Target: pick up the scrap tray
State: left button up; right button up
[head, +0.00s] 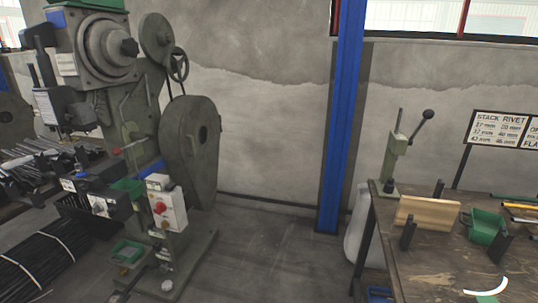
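A small green tray (127,252) sits low on the foot of the large grey-green rivet press (190,150), at the lower left of the head view. It seems to hold some small pieces, too small to make out. A second green container (128,188) is higher on the press, partly hidden behind its black parts. No label shows which one is the scrap tray. Neither of my grippers is in view.
A wooden bench (440,270) at the right carries a hand press (396,155), a wooden board (428,213), a green bin (485,227) and rods. Bundled dark rods (40,260) lie left of the press. Bare floor (270,260) lies between press and bench, near a blue column (343,110).

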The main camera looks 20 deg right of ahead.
aim_at(483, 225)
jog(key=i+z, duration=0.35)
jog(key=i+j+z, duration=0.15)
jog(key=i+z, duration=0.2)
jog(key=i, duration=0.2)
jog(key=i+j+z, duration=0.2)
jog(key=i+z, duration=0.2)
jog(key=i, duration=0.05)
